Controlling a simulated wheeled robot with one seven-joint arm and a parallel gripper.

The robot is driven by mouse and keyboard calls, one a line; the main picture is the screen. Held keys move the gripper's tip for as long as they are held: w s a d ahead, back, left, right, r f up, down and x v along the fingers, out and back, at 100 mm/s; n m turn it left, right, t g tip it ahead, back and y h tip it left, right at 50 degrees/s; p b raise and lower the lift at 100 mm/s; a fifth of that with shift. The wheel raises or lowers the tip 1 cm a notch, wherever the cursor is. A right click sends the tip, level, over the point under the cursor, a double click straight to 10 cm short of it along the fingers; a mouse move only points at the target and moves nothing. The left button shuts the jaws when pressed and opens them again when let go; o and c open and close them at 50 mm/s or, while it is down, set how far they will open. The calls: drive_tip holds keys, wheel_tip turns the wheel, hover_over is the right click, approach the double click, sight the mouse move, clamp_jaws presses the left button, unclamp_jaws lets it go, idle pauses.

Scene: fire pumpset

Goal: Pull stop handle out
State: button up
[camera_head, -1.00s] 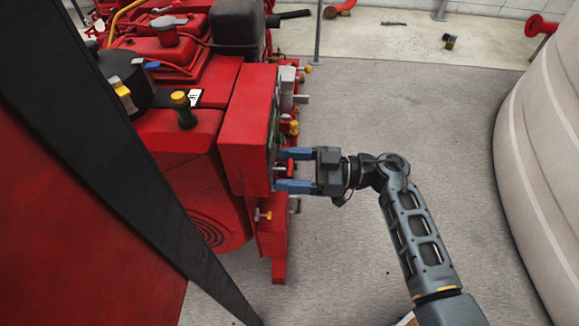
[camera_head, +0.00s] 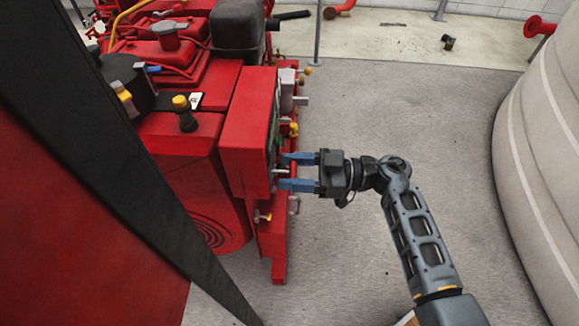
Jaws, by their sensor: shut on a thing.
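The red control box (camera_head: 245,130) stands on the right end of the red pump engine, its panel face turned right and seen nearly edge-on. My gripper (camera_head: 298,171) is at this face, its two blue fingers pointing left and a visible space between them. A small pale rod, which looks like the stop handle (camera_head: 282,171), sticks out from the panel between the fingers. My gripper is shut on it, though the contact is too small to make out. The handle's exact shape and how far it stands out are hard to see.
A large pale ribbed tank (camera_head: 545,150) stands at the right. The grey floor (camera_head: 420,120) between is clear.

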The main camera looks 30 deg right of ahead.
drive_tip(key=shift+s+d+p, duration=0.45)
drive_tip(key=shift+d+p, duration=0.15)
drive_tip(key=o, duration=1.4)
drive_tip(key=shift+o, duration=0.2)
drive_tip(key=v, duration=0.7)
drive_tip(key=shift+s+d+p, duration=0.2)
drive_tip(key=shift+d+p, duration=0.1)
